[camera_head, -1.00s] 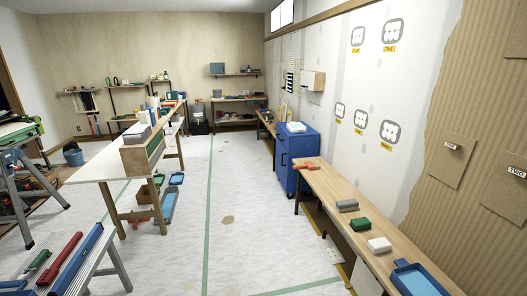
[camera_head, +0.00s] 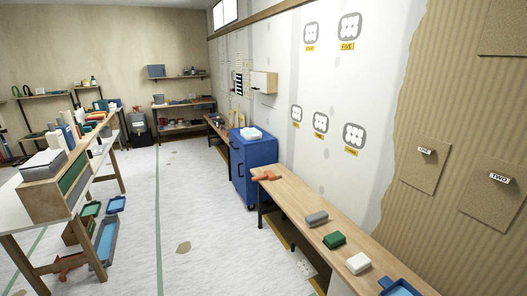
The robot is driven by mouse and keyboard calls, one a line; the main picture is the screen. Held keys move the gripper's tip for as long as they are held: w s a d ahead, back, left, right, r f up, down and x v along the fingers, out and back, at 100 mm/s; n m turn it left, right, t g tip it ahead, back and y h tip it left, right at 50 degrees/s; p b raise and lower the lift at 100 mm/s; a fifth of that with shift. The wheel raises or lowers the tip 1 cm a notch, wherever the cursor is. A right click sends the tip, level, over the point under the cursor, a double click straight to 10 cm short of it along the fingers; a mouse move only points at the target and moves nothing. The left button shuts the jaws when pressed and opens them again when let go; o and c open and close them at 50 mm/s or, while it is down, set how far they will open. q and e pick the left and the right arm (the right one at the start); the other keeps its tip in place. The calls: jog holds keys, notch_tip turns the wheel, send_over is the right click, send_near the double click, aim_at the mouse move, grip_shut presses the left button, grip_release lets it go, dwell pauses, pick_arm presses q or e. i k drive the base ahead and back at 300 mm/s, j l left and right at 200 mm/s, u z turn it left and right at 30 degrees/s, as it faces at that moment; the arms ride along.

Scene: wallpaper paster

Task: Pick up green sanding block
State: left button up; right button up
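The green sanding block (camera_head: 334,240) lies on the long wooden bench (camera_head: 290,198) along the right wall. It sits between a grey block (camera_head: 316,219) behind it and a white block (camera_head: 358,263) in front of it. All of it is in plain view, with nothing touching it. Neither of my grippers shows in the head view.
A blue tray (camera_head: 398,287) is at the bench's near end and an orange tool (camera_head: 266,176) at its far end. A blue cabinet (camera_head: 254,168) stands beyond the bench. A white table (camera_head: 18,214) with a wooden box is at left. The floor between is mostly clear.

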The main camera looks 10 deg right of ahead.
aim_at(333, 242)
jog(key=i+j+z, duration=0.15)
jog(key=i+z, duration=0.3)
jog(key=i+j+z, duration=0.4)
jog(key=i+l, duration=0.1)
